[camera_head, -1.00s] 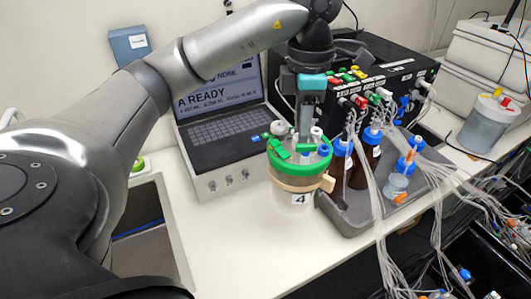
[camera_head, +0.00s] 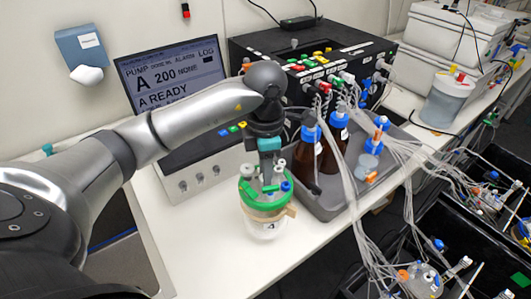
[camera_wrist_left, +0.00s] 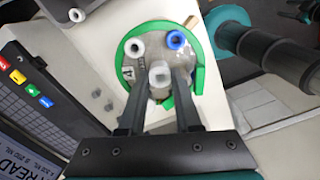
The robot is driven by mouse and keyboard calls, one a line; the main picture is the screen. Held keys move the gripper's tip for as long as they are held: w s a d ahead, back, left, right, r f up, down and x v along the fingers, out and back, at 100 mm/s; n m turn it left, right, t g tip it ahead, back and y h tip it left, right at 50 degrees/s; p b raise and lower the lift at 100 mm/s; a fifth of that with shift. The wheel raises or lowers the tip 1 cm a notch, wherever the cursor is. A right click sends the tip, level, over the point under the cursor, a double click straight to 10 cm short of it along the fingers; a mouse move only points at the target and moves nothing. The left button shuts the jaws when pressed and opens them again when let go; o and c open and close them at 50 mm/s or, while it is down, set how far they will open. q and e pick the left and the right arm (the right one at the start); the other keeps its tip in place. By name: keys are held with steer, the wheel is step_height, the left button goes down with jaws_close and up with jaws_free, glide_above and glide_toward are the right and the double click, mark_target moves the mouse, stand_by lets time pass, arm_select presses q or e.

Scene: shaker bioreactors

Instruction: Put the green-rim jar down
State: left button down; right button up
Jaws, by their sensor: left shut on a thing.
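The green-rim jar (camera_head: 265,220) is upright over the white bench, in front of the grey instrument with the screen and left of the bottle tray. It has a clear body, a tan band and a label with a 4. Whether its base touches the bench is not clear. My left gripper (camera_head: 269,172) points down from above and is shut on a port in the middle of the jar's lid. In the left wrist view, the two fingers (camera_wrist_left: 160,80) are on either side of a pale port, with the green rim (camera_wrist_left: 198,70) around the lid. My right gripper is out of view.
A grey tray (camera_head: 330,207) with brown bottles (camera_head: 318,155) and tubing stands close to the jar's right. The instrument with the screen (camera_head: 175,80) is behind left. Bare bench (camera_head: 215,240) lies left and front of the jar, ending at a front edge.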

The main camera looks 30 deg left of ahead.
arm_select(q)
step_height(320, 180, down, 5)
steer(key=shift+f, duration=0.1)
stand_by(0.4)
steer(key=shift+f, duration=0.1)
steer(key=c, duration=0.6)
jaws_free()
steer(key=shift+f, duration=0.1)
step_height(320, 180, up, 12)
steer(key=shift+b, duration=0.45)
